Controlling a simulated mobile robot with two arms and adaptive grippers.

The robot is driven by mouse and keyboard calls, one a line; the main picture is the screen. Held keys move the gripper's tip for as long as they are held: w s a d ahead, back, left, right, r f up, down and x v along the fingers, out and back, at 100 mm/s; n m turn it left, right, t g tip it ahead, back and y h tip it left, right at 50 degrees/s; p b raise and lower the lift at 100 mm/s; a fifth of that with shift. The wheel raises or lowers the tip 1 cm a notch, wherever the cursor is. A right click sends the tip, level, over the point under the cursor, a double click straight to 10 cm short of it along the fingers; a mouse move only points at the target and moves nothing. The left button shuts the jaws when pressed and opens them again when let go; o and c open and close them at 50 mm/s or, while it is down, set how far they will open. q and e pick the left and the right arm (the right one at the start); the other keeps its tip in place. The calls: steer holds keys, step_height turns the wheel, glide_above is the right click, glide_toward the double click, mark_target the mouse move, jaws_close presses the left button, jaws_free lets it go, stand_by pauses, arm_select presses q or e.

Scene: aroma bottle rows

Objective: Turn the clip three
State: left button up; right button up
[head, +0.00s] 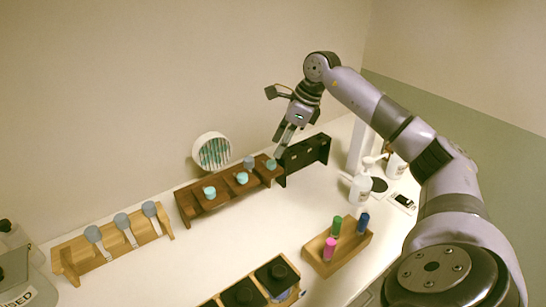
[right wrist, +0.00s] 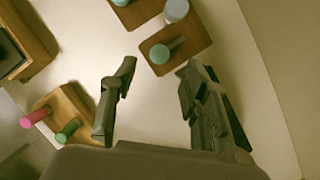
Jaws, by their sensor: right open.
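I cannot tell which part is clip three. A light wooden rack (head: 105,250) at the left holds a row of three pieces with round grey-blue heads, the rightmost being a grey-blue head (head: 149,208). A brown rack (head: 215,198) holds several teal and grey-blue knobs. Its rightmost teal knob (head: 271,164) also shows in the right wrist view (right wrist: 160,53), just beyond my fingertips. My right gripper (head: 283,142) is open and empty, above the right end of the brown rack; its spread fingers show in the right wrist view (right wrist: 160,72). My left gripper is out of view.
A black rack (head: 306,153) adjoins the brown rack's right end. A small wooden rack (head: 345,247) with pink, green and blue caps stands in front. A wooden box with black round tops (head: 278,270) is at the bottom. White bottles (head: 361,187) stand right. The middle table is clear.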

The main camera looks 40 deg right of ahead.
mark_target(272, 162)
steer(key=p+x, duration=0.1)
steer(key=x, duration=0.4)
steer(key=shift+w+a+f, duration=0.1)
steer(key=shift+w+f, duration=0.05)
steer(key=shift+f, duration=0.25)
steer(key=shift+c, duration=0.4)
jaws_close()
